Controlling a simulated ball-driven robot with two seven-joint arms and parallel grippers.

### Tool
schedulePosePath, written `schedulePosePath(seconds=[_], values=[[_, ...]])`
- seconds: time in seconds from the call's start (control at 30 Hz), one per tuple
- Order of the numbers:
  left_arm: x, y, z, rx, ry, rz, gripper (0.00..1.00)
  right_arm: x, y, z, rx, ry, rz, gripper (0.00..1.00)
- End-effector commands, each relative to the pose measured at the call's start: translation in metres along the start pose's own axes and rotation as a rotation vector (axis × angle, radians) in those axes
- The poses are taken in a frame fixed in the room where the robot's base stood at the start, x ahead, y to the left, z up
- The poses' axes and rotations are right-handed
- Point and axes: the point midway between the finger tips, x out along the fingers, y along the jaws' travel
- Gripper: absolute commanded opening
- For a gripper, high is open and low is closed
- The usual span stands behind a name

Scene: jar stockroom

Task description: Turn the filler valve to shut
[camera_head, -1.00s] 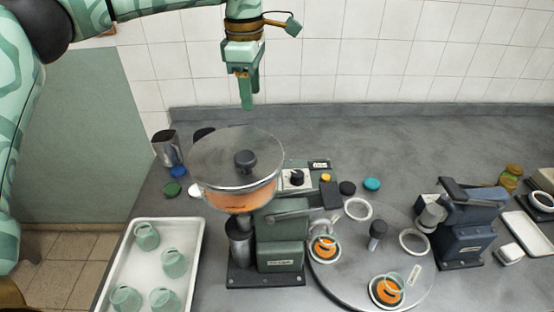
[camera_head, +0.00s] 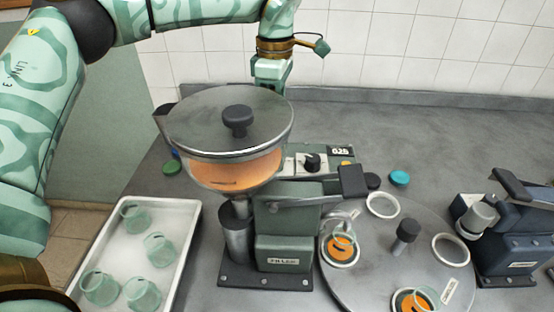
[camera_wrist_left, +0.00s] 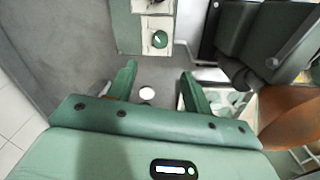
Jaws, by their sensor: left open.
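The filler (camera_head: 290,225) is a green machine with a glass hopper (camera_head: 215,170) of orange filling under a round lid. A dark knob (camera_head: 312,162) sits on its pale panel beside a 025 display (camera_head: 341,152). A knob also shows in the left wrist view (camera_wrist_left: 159,39), looking green there. A grey lever (camera_head: 300,202) runs along the filler's side; I cannot tell for sure which part is the valve. My left gripper (camera_wrist_left: 157,78) is open and empty, apart from the knob. In the head view its fingers are hidden behind the hopper. My right gripper is out of view.
A white tray (camera_head: 190,222) with several green glass jars stands left of the filler. A round turntable (camera_head: 375,265) with jars of orange filling is at right. A dark blue machine (camera_head: 505,235) stands further right. The counter behind the turntable is mostly clear.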

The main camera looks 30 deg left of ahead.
Motion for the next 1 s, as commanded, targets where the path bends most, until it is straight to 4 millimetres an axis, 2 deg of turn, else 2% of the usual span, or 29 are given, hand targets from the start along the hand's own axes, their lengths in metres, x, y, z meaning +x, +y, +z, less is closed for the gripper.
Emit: schedulePosePath(seconds=[0.03, 0.3, 0.5, 0.7, 1.0], values=[[0.016, 0.000, 0.000, 0.002, 0.002, -0.007, 0.50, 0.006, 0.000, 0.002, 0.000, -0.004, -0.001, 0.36], [0.087, 0.000, 0.000, 0.002, 0.003, -0.007, 0.50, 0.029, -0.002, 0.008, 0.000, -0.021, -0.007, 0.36], [0.126, 0.000, -0.001, 0.000, 0.001, -0.006, 0.50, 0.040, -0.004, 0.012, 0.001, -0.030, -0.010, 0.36], [0.143, 0.000, 0.000, 0.001, 0.001, -0.002, 0.50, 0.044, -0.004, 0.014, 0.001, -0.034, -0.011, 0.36], [0.144, 0.000, 0.000, 0.000, 0.000, -0.001, 0.50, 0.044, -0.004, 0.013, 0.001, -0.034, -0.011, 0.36]])
